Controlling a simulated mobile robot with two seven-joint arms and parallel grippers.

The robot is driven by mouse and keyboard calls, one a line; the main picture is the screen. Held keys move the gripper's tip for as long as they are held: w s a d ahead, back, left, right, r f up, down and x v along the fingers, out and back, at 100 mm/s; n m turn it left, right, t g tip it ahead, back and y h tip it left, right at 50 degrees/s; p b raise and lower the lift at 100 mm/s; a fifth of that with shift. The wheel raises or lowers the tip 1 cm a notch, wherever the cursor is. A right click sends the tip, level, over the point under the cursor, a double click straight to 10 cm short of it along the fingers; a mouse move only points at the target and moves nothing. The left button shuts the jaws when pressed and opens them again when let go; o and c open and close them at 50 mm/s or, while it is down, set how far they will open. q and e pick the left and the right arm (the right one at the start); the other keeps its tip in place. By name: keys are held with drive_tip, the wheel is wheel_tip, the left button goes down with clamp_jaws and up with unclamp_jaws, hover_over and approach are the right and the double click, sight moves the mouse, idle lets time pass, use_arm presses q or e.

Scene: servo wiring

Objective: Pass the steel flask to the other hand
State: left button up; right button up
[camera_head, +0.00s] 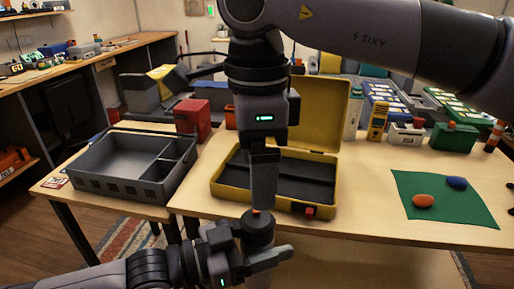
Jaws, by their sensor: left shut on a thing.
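The steel flask (257,231) shows as a dark, upright cylinder with a small orange spot at its top, low in the middle of the head view. My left gripper (264,257) comes in from the lower left and is shut on the flask, in front of the table's near edge. Its fingers hide part of the flask. My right gripper (262,203) points straight down from above, its tips at the flask's top. I see its fingers edge-on, so I cannot tell whether they are open, shut or touching the flask.
Behind the grippers, an open yellow case (222,190) stands on the table (360,222). A grey divided tray (110,181) is at left. A green mat (450,205) with an orange and a blue object lies at right. Red, green and yellow items line the back.

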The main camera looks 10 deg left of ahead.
sight(257, 218)
use_arm(q)
drive_tip(key=shift+r, duration=0.1)
use_arm(e)
wheel_tip(257, 218, down, 10)
drive_tip(key=shift+r, duration=0.2)
drive_tip(key=c, duration=1.4)
use_arm(q)
drive_tip(key=o, duration=1.4)
use_arm(e)
drive_tip(key=shift+r, duration=0.1)
drive_tip(key=shift+c, duration=0.4)
use_arm(q)
drive_tip(key=shift+o, duration=0.2)
